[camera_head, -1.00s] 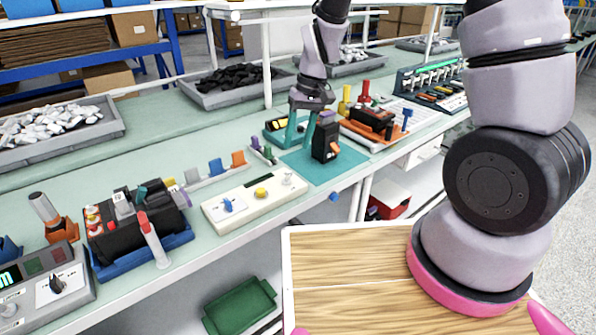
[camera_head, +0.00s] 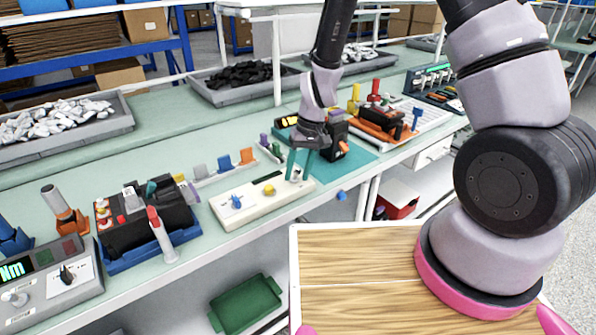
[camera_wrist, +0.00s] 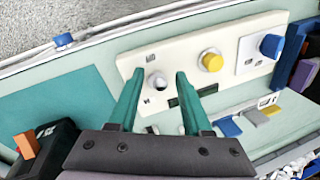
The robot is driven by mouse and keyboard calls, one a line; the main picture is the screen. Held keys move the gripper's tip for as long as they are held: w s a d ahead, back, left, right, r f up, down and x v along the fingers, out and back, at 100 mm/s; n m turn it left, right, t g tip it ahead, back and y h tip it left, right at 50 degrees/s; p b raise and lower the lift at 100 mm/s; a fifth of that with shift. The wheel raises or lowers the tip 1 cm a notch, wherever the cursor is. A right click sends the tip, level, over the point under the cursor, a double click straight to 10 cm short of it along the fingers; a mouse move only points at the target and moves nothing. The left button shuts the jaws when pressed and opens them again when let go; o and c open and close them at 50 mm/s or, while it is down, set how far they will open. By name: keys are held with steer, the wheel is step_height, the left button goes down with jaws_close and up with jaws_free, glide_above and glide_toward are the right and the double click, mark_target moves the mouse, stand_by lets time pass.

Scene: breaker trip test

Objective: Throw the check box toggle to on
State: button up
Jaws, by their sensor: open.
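The check box is a long cream-white panel (camera_head: 262,208) on the bench; it also shows in the wrist view (camera_wrist: 205,45). It carries a blue knob (camera_head: 236,202), a yellow button (camera_head: 269,190) and a pale round toggle (camera_wrist: 157,82) at one end. My gripper (camera_head: 299,167) has two teal fingers and is open and empty. In the wrist view the fingers (camera_wrist: 159,74) point at the panel, one on each side of the toggle. I cannot tell whether they touch it or which way the toggle is thrown.
A black breaker with an orange lever (camera_head: 342,148) stands on a teal mat (camera_head: 362,162) beside the check box. Small coloured clips (camera_head: 225,164) stand behind the panel. A black unit in a blue cradle (camera_head: 150,250) is at the left. A blue knob (camera_wrist: 63,40) sits on the bench's front edge.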

jaws_close()
steer(key=shift+a, duration=0.1)
steer(key=g, duration=0.1)
steer(key=w+g+h, duration=0.1)
steer(key=g+h, duration=0.1)
steer(key=shift+w+a+r+g, duration=0.15)
steer(key=shift+w+a+g, duration=0.15)
steer(key=shift+a, duration=0.1)
steer(key=shift+w+a+f+m+g+h, duration=0.15)
steer(key=shift+w+m+g+h, duration=0.1)
steer(key=shift+g+h, duration=0.45)
steer(key=shift+w+a+m+g+h, duration=0.2)
steer(key=shift+g+h, duration=0.25)
steer(key=shift+g, duration=0.45)
steer(key=shift+w+a+f+m+g+h, duration=0.15)
steer(key=shift+w+g+h, duration=0.15)
steer(key=shift+g+h, duration=0.4)
steer(key=shift+r, duration=0.1)
jaws_free()
steer(key=shift+w+a, duration=0.1)
